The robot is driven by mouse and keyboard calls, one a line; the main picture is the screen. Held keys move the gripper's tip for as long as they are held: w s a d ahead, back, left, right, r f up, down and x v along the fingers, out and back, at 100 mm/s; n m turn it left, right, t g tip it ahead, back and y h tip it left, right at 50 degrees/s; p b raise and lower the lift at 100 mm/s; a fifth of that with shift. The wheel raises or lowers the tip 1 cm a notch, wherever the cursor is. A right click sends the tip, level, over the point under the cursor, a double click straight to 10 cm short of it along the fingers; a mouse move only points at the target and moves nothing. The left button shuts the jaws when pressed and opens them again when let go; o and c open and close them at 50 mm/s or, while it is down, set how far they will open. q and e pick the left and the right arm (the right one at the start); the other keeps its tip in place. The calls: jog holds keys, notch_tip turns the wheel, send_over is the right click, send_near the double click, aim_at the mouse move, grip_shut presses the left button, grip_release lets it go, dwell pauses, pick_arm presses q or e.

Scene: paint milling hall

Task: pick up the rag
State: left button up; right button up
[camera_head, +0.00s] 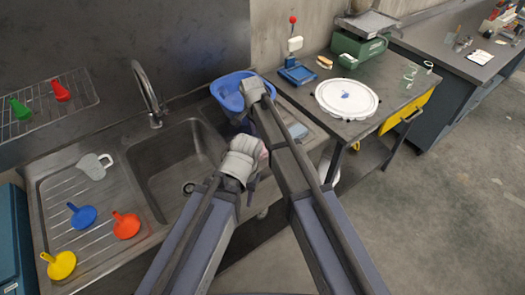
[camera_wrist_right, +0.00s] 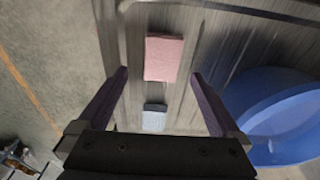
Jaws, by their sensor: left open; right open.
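A pink flat square (camera_wrist_right: 163,58), which looks like the folded rag, lies on the ribbed metal drainboard (camera_wrist_right: 190,20) in the right wrist view. In the head view only a bit of pink (camera_head: 264,153) shows beside my left gripper. My right gripper (camera_wrist_right: 160,76) is open and empty above the drainboard; the pink square appears between and beyond its fingertips, apart from them. In the head view my right gripper (camera_head: 246,122) is mostly hidden by its own wrist. My left gripper (camera_head: 250,188), lower, is open, its fingers largely hidden behind its wrist.
A small light-blue block (camera_wrist_right: 154,118) lies near the pink square, and also shows in the head view (camera_head: 298,131). A blue basin (camera_head: 229,92) stands close beside my right gripper. The sink (camera_head: 175,160) is left, with several funnels beyond. A white plate (camera_head: 346,98) sits on the right table.

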aim_at(262, 148)
jog(key=shift+w+d+f+b, duration=0.1)
jog(key=shift+d+f+b, duration=0.05)
jog(key=shift+f+b, duration=0.8)
jog(key=shift+f, duration=0.2)
jog(key=f+b, duration=0.3)
jog(key=w+f+b, duration=0.1)
jog(key=f, duration=0.1)
jog(key=shift+d+b, duration=0.3)
jog(key=shift+b, duration=0.1)
jog(key=c, duration=1.2)
